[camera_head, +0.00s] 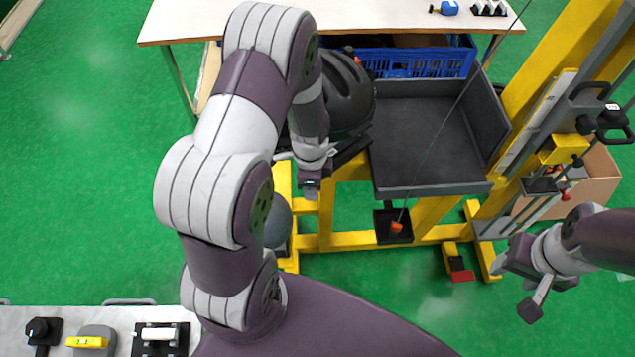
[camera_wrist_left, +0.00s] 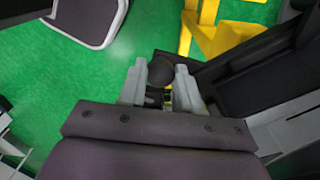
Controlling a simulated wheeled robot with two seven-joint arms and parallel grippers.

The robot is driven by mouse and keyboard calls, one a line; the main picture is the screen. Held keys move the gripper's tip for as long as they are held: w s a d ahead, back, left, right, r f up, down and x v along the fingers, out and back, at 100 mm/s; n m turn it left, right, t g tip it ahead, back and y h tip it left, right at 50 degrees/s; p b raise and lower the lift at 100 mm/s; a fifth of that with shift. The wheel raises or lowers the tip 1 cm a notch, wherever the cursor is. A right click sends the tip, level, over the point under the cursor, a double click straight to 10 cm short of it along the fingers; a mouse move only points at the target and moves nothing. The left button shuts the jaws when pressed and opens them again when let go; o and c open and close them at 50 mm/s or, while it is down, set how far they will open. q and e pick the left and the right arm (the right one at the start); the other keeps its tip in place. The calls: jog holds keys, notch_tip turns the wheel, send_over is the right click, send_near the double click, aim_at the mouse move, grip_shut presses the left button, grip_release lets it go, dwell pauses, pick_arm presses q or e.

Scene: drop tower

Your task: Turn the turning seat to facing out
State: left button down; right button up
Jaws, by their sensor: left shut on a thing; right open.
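A black rounded shell (camera_head: 348,95), which looks like part of the turning seat, stands on the yellow frame, partly hidden behind my left arm. A dark grey panel with raised sides (camera_head: 425,135) lies to its right; I cannot tell whether it belongs to the seat, or which way the seat faces. My left gripper (camera_head: 311,188) is low at the near left edge of the black part. In the left wrist view its fingers (camera_wrist_left: 161,75) close around a dark round knob (camera_wrist_left: 161,68), beside a long black part (camera_wrist_left: 270,75). My right gripper (camera_head: 515,288) is open and empty at lower right.
A yellow mast (camera_head: 560,60) rises at right, with a cardboard box (camera_head: 600,180) behind it. A blue crate (camera_head: 430,60) sits beneath the table (camera_head: 350,14) at the back. A small black tray (camera_head: 392,225) hangs below the panel. Green floor is clear at left.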

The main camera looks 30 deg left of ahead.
pick_arm(q)
jog(key=a+m+p, duration=0.1)
jog(key=a+m, duration=0.6)
jog(key=a, duration=0.5)
jog(key=shift+m, duration=0.3)
jog(key=shift+w+r, duration=0.1)
jog(key=shift+w, duration=0.05)
dwell(0.4)
jog(key=c, duration=0.8)
grip_release()
notch_tip(320, 180, up, 13)
jog(key=shift+f+b, duration=0.2)
jog(key=shift+b, duration=0.45)
